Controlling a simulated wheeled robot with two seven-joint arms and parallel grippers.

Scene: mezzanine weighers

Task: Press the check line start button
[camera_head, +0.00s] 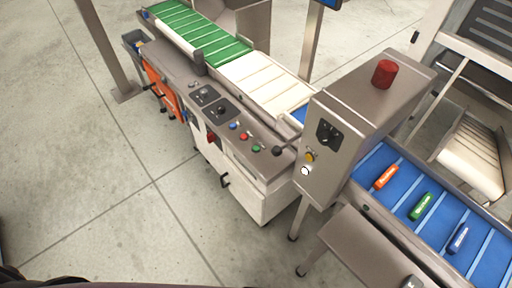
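A grey control cabinet (334,150) with a red dome on top stands right of centre. Its front carries a black dial (327,133), a yellow button (310,157) and a white, lit-looking button (304,170). To its left, a long grey console (195,80) has a sloped panel with a blue button (234,125), a red button (244,136) and a green button (256,148). No label shows which button is the check line start. Neither of my grippers is in view.
A blue conveyor (400,196) at right carries an orange, a green and a blue packet. A green and white conveyor (262,82) runs behind the console. A grey post (106,50) stands at left. The concrete floor (75,190) at left and front is clear.

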